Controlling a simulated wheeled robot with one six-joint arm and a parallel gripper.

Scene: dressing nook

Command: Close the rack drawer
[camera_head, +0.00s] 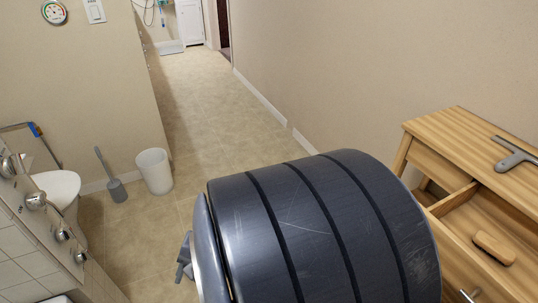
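The wooden rack (452,133) stands at the right against the wall. Its drawer (462,262) is pulled out below the top, and its open inside shows. A metal handle (468,296) shows low on the drawer front, near the bottom edge of the picture. A brown wooden block or brush (494,247) lies in the drawer. My large dark arm link fills the lower middle and hides part of the drawer front. A small grey jointed part (184,260) shows past the link's left edge and may be my gripper. I cannot see its fingers clearly.
A grey squeegee-like tool (515,155) lies on the rack top. A white bin (155,171), a toilet brush (114,183) and a toilet (60,190) stand at the left. Tiled floor (200,110) runs clear down the passage between the walls.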

